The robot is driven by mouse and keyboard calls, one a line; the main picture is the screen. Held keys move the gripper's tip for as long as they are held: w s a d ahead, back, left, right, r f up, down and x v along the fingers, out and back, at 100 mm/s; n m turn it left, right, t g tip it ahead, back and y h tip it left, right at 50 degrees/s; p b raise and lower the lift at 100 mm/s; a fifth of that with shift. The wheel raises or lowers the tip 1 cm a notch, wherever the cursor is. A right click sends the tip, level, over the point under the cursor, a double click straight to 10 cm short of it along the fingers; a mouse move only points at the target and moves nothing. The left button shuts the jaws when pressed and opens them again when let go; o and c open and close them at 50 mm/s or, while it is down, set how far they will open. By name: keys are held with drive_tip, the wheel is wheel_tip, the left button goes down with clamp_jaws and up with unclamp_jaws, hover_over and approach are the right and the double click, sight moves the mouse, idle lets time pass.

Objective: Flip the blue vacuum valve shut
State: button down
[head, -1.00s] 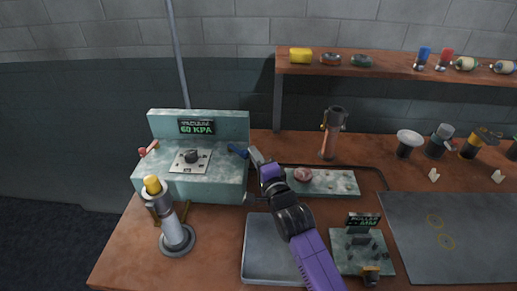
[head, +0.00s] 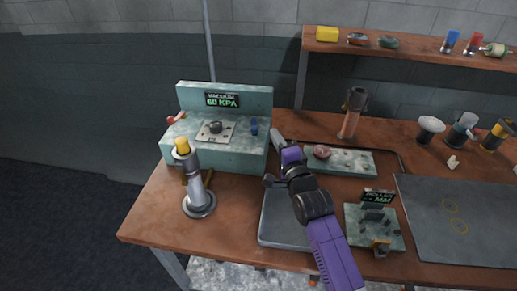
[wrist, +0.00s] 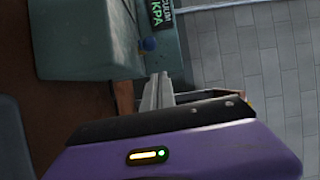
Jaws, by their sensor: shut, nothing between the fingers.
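The blue valve handle (head: 254,127) stands upright at the right end of the pale green vacuum unit's (head: 225,98) top. The unit's display (head: 222,100) reads 60 KPA. In the wrist view, the blue handle (wrist: 148,44) shows as a small knob just beyond my fingertips, beside the unit (wrist: 85,40). My gripper (head: 277,138) is shut and empty, just right of the valve and apart from it in the head view. The fingers also show shut in the wrist view (wrist: 157,88).
A red handle (head: 176,117) sits at the unit's left end. A yellow-topped burner-like stand (head: 197,185) is in front. A tray (head: 283,222) lies below my arm. A roller block (head: 374,226) and a long slab (head: 340,161) are to the right.

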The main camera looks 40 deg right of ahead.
drive_tip(key=w+a+b, duration=0.2)
drive_tip(key=a+b, duration=0.2)
drive_tip(key=a, duration=0.5)
drive_tip(key=shift+a+b, duration=0.3)
drive_tip(key=shift+b, duration=0.1)
drive_tip(key=shift+f, duration=0.1)
